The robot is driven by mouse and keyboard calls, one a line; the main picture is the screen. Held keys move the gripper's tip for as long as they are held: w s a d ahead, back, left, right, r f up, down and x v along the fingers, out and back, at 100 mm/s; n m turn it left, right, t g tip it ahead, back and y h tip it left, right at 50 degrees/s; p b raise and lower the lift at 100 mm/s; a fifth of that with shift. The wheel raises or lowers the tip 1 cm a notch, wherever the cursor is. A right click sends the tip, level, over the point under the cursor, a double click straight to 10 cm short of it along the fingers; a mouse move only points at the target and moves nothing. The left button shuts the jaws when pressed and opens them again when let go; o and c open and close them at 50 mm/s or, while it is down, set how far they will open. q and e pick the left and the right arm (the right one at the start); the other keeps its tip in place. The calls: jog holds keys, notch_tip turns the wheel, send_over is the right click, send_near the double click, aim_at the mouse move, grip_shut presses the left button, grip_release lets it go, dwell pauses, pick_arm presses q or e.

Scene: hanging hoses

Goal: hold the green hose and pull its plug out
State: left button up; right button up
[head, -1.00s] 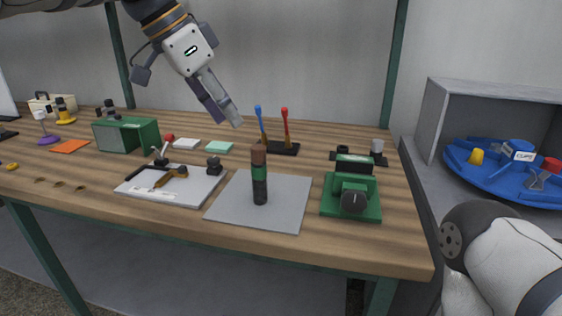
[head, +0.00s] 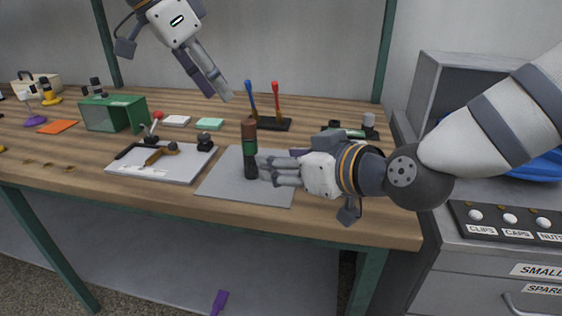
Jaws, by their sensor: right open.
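An upright cylinder with a brown top, a green band and a dark lower part (head: 249,150) stands on a grey mat (head: 225,185). It is the only hose-like thing I see; I cannot tell plug from hose on it. My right gripper (head: 265,172) is open, its fingers pointing left, with the tips close beside the cylinder's right side. Whether they touch it is unclear. My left gripper (head: 219,97) is in the air above the back of the table, pointing down right and apart from the cylinder. Its finger opening cannot be made out.
A white tray (head: 125,168) with tools lies left of the mat. A green box (head: 110,112) stands further left. A black stand (head: 275,124) with blue and red handles is behind the cylinder. A grey cabinet (head: 478,262) stands at right.

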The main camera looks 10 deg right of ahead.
aim_at(251, 157)
jog(key=x, duration=1.2)
jog(key=shift+d+f, duration=0.15)
jog(key=shift+c, duration=0.2)
